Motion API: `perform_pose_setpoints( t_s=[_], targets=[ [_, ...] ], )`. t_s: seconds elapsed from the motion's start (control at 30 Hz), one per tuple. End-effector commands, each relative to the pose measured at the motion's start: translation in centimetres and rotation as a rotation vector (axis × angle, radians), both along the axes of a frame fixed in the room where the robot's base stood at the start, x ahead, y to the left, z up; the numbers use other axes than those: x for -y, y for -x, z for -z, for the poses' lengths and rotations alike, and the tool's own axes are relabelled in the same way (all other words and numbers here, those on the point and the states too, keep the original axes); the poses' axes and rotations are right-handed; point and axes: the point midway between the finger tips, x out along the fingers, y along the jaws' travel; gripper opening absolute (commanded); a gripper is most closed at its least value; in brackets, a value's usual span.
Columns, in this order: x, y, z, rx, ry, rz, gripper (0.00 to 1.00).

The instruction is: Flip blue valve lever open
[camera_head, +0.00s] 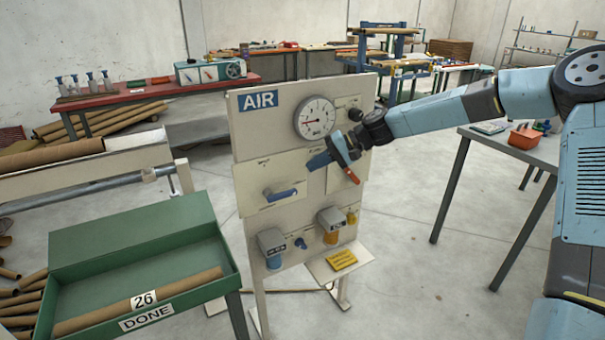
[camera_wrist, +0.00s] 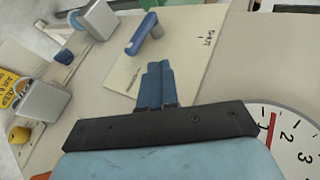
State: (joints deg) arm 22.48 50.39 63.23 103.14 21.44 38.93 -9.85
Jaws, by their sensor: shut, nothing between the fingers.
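The blue valve lever (camera_head: 283,195) lies roughly level on a pale plate on the left half of the AIR panel. In the wrist view the blue lever (camera_wrist: 141,34) shows on its plate, near lettering that seems to read SHUT. My gripper (camera_head: 312,163) is in front of the panel, above and to the right of the lever, below the gauge. Its blue fingers (camera_wrist: 157,68) are together and empty in the wrist view. A visible gap separates the fingertips from the lever.
A round gauge (camera_head: 316,117) sits above my gripper, and a red handle (camera_head: 352,176) is to its right. Two grey-topped units (camera_head: 272,243) (camera_head: 331,219) and a yellow sign (camera_head: 341,260) are lower down. A green tray (camera_head: 200,289) with a cardboard tube stands at left. Floor shows at right.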

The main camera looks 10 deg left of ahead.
Motion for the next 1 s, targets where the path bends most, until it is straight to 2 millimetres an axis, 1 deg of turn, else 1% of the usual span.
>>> perform_pose_setpoints(
  t_s=[0.03,0.1,0.3,0.73,0.87,1.0],
  targets=[
    [0.8,-0.3,-0.4,0.001,0.001,0.003,0.00],
    [1.6,-0.5,-0.9,0.000,0.001,0.002,0.00],
    [2.9,-0.9,-1.7,-0.001,-0.001,0.001,0.00],
    [3.1,-0.9,-1.8,0.001,0.002,-0.001,0.00],
    [3.3,-0.2,-1.6,0.016,0.039,-0.010,0.00],
    [4.4,1.3,-1.2,0.050,0.135,-0.025,0.00]
  ],
)
